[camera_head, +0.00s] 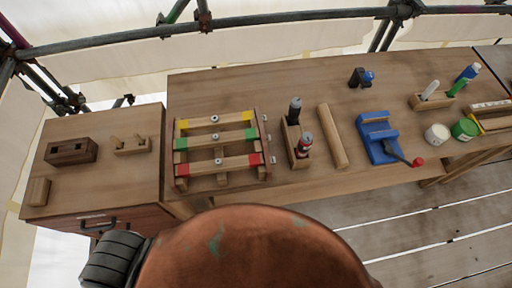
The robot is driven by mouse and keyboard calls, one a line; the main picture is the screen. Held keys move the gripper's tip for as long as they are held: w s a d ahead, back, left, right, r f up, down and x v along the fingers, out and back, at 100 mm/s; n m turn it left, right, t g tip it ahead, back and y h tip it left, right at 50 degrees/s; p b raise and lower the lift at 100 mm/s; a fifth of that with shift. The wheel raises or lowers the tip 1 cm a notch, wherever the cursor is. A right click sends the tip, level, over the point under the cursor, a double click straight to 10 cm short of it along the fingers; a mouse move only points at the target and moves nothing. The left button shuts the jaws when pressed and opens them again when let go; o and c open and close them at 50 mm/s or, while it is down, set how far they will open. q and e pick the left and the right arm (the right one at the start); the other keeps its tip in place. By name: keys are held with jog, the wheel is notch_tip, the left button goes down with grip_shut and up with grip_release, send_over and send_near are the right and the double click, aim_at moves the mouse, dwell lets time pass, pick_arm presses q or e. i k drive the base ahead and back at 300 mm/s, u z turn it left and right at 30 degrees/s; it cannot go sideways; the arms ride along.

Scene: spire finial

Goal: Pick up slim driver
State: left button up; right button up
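A wooden holder block (291,139) stands on the workbench near the middle. Two upright tool handles stick up from it. The farther handle (295,110) is black with a grey band, and the nearer handle (304,146) is dark with red. Their shafts are hidden in the block, so I cannot tell which one is the slim driver. Neither of my grippers is in view.
A wooden rack (219,178) with coloured bars stands left of the holder. A wooden roller (333,136) and a blue vise-like tool (376,151) with a red knob lie to its right. A large copper dome (255,255) fills the front. Bench space behind the holder is clear.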

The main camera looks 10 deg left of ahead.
aim_at(302, 149)
jog(key=u, duration=1.85)
jog(key=k, duration=0.55)
jog(key=z, duration=1.15)
